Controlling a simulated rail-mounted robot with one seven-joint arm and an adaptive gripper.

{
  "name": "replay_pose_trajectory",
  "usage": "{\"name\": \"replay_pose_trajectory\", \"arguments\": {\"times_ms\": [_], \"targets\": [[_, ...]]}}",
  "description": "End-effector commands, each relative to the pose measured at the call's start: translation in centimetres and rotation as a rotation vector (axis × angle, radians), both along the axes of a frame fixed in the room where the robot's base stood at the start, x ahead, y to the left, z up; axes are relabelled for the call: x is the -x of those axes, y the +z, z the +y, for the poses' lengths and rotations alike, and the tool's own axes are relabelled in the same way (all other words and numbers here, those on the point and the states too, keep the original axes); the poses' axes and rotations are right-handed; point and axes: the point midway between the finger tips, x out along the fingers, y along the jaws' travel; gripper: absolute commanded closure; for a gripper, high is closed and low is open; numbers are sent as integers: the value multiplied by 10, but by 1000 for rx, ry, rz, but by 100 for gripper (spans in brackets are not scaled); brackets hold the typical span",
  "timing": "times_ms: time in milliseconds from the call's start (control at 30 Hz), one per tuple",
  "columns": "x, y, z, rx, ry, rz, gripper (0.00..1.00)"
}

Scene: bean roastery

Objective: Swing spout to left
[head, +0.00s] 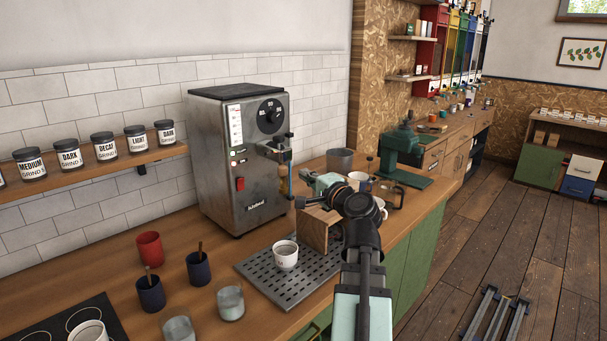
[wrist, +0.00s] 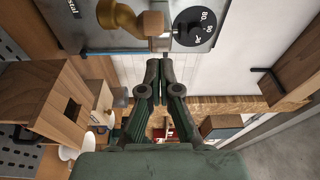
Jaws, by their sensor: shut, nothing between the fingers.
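The steel machine (head: 240,160) stands on the wooden counter, with a dial and a red switch on its front. My gripper (head: 306,176) is right of the fitting and a little lower, over the counter. In the wrist view its dark green fingers (wrist: 161,64) are together and empty, below the wooden piece, seemingly apart from it.
A white cup (head: 285,254) stands on a perforated drip tray (head: 262,272) below. A wooden box (head: 316,229) and a green grinder (head: 404,148) stand near my arm. Red and dark blue mugs (head: 198,268) and glasses are at front left. A jar shelf (head: 100,164) is on the wall.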

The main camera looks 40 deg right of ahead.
Motion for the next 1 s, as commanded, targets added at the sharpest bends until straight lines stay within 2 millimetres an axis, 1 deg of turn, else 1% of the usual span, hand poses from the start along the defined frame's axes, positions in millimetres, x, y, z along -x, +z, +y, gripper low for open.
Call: {"name": "replay_pose_trajectory", "arguments": {"times_ms": [33,100,300,533,1000], "targets": [[11,-3,11,2,-2,-1,100],[21,-4,20,2,-3,-1,100],[31,-4,29,3,-3,-1,100],[36,-2,34,2,-4,1,100],[35,-2,33,2,-5,4,100]]}}
